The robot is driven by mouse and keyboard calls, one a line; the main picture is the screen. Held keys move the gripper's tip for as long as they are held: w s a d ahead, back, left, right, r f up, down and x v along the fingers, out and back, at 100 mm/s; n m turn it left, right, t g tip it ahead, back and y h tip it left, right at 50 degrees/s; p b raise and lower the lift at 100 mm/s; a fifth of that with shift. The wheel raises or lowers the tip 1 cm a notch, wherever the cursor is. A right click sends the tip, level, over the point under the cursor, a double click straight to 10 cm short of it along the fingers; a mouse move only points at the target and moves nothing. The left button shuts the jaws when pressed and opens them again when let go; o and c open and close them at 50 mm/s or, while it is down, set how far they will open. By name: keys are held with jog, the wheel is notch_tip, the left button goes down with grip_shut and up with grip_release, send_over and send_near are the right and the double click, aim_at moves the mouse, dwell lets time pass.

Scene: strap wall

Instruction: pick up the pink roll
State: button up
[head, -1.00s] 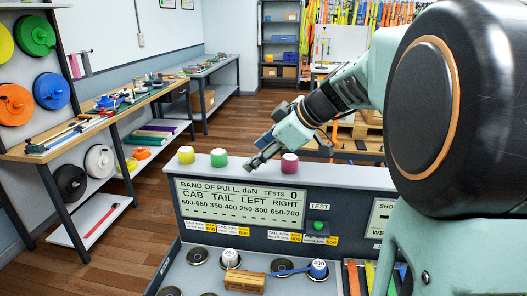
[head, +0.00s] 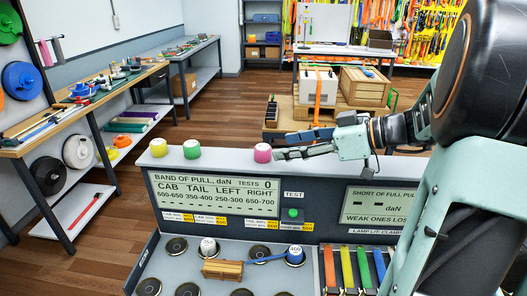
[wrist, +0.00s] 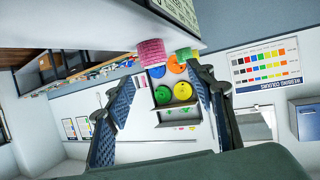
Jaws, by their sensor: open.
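The pink roll (head: 262,153) stands upright on the grey top ledge of the test console, to the right of a green roll (head: 192,149) and a yellow roll (head: 158,147). My gripper (head: 281,153) points left, with its fingertips just right of the pink roll. In the wrist view the pink roll (wrist: 151,51) shows past the fingertips, nearer the left finger, with the green roll (wrist: 184,53) behind it. The gripper (wrist: 170,78) is open, with nothing held between its fingers. I cannot tell whether a fingertip touches the roll.
The console front carries a display panel (head: 215,195). A workbench (head: 75,105) runs along the left wall. Wooden crates (head: 365,87) stand behind the console. The ledge left of the yellow roll is clear.

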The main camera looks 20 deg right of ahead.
aim_at(265, 147)
jog(key=x, duration=0.4)
jog(key=p+x, duration=0.1)
jog(key=x, duration=0.1)
jog(key=p+x, duration=0.1)
jog(key=shift+w+d, duration=0.15)
jog(key=shift+w, duration=0.3)
jog(key=shift+w+a+f, duration=0.25)
jog(key=shift+a+f, duration=0.05)
jog(key=shift+a, duration=0.05)
jog(key=c, duration=1.3)
jog(key=shift+o, duration=0.2)
